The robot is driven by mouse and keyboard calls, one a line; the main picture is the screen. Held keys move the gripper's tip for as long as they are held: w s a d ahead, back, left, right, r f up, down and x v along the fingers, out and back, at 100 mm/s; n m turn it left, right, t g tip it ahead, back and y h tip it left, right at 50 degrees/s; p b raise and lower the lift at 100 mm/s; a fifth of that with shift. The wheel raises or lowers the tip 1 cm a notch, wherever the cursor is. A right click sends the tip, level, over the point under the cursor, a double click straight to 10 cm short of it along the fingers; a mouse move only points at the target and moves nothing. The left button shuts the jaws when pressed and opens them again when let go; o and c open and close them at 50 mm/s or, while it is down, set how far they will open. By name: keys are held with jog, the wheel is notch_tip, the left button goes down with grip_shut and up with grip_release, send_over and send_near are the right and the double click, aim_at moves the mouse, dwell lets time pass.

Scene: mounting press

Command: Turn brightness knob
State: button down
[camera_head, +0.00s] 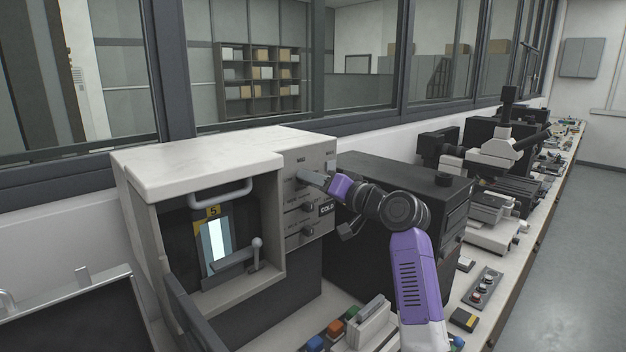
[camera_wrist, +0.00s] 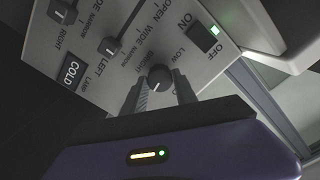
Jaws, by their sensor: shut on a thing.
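The brightness knob (camera_wrist: 160,77) is a small round dark knob on the light grey control panel, with lettering around it in the wrist view. My gripper (camera_wrist: 161,90) reaches the panel, its two grey fingers shut on either side of this knob. In the head view my gripper (camera_head: 305,177) meets the upper part of the control panel (camera_head: 309,161) on the front of the white press housing, and hides the knob there.
Below, the panel carries two levers, left (camera_wrist: 110,46) and right (camera_wrist: 62,12), and a lamp marked COLD (camera_wrist: 72,71). An ON/OFF switch (camera_wrist: 203,37) with a green light sits beside the knob. A dark cabinet (camera_head: 400,180) stands close to the panel's right.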

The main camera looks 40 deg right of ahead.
jog(key=shift+f, duration=0.1)
jog(key=c, duration=1)
grip_release()
jog(key=shift+o, duration=0.2)
jog(key=shift+s, duration=0.1)
jog(key=s+b, duration=0.2)
jog(key=s, duration=0.5)
jog(key=shift+s+d, duration=0.15)
jog(key=shift+s, duration=0.15)
